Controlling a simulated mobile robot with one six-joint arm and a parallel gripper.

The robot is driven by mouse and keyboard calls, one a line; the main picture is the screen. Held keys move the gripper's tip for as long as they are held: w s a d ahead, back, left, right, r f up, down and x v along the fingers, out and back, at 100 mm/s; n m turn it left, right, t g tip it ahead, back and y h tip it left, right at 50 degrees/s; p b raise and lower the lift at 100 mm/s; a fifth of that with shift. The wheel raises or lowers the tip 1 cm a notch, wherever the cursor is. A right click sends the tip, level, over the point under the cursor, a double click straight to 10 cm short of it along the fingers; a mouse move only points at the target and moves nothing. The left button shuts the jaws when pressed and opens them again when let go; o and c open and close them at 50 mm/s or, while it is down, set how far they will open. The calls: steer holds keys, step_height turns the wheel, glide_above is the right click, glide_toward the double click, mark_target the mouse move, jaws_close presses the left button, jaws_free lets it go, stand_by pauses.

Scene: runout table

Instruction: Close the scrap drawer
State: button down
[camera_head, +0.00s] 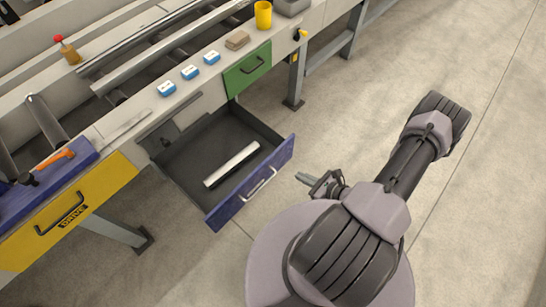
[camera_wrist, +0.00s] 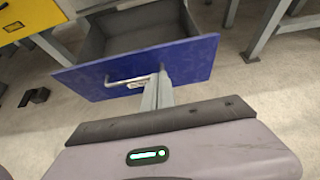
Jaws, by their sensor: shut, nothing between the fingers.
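The scrap drawer (camera_head: 219,205) with a blue front is pulled far out of the runout table in the head view. A silver metal bar (camera_head: 231,165) lies inside it. Its blue front also shows in the wrist view (camera_wrist: 195,62), with a light bar handle (camera_wrist: 130,81). My gripper (camera_head: 303,179) is shut and empty, in front of the drawer's blue face, just right of it in the head view. In the wrist view the fingers (camera_wrist: 158,80) point at the front near the handle's right end. I cannot tell whether they touch it.
A shut green drawer (camera_head: 247,71) and a yellow DRIVE drawer (camera_head: 66,215) flank the open one. On the table edge are several blue-and-white boxes (camera_head: 190,72), a yellow cup (camera_head: 263,14) and a blue tray (camera_head: 45,195). The floor (camera_head: 360,110) around the arm is clear.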

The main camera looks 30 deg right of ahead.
steer(key=b, duration=0.4)
glide_toward(269, 160)
step_height(269, 160, down, 4)
steer(key=w, duration=0.2)
steer(key=w+a, duration=0.1)
steer(key=w, duration=0.1)
steer(key=shift+w+a+f+b, duration=0.1)
steer(key=shift+w+f+b, duration=0.1)
steer(key=shift+b, duration=0.2)
steer(key=shift+w+a+r, duration=0.1)
steer(key=shift+w+r, duration=0.05)
steer(key=shift+w, duration=0.3)
